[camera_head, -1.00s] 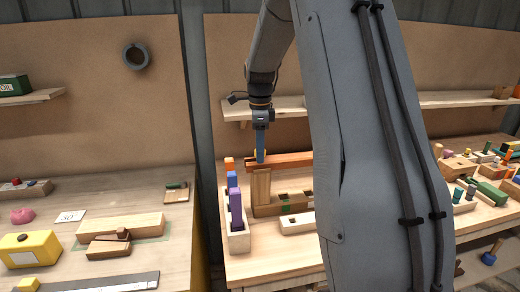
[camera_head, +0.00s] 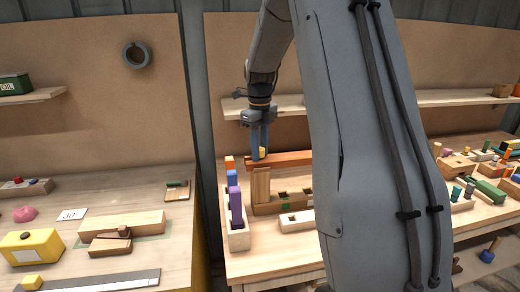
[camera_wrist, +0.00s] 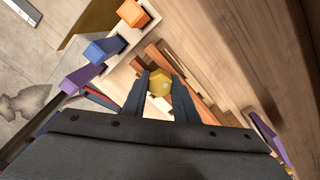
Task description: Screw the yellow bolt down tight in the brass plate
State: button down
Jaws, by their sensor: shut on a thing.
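My gripper (camera_head: 259,150) points straight down over a light wooden block (camera_head: 261,183) on the right-hand bench. It is shut on the yellow bolt (camera_head: 262,152), whose yellow head shows beside the fingers in the head view. In the wrist view the six-sided bolt head (camera_wrist: 159,84) sits between my two fingertips (camera_wrist: 160,80). The shaft of the bolt is hidden below its head. I cannot make out the brass plate, and cannot tell how deep the bolt sits.
A reddish wooden bar (camera_head: 290,158) runs right behind the gripper. A pale rack (camera_head: 237,240) with orange, blue and purple blocks stands close on the left. A pale holed block (camera_head: 297,221) lies in front. A shelf (camera_head: 290,107) crosses behind my wrist.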

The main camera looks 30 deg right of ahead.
jog(key=shift+s+f, duration=0.1)
jog(key=shift+f, duration=0.15)
